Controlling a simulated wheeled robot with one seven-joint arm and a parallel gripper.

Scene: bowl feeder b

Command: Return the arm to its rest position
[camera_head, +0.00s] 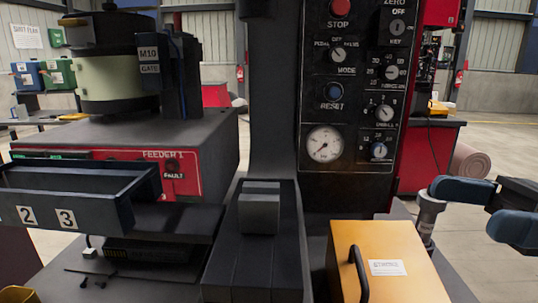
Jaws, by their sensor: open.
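Blue and black jointed parts that look like links of my arm (463,190) reach in from the right edge. They are at about the height of the orange box's top or a little above it. A silver upright piece (430,212) shows under the left end of these parts, behind the box.
An orange box (405,277) with a black handle stands close by at front right. A black press panel (352,100) stands at centre. A numbered dark tray (95,212) and a feeder (165,165) are at left. A grey block (259,214) sits at centre.

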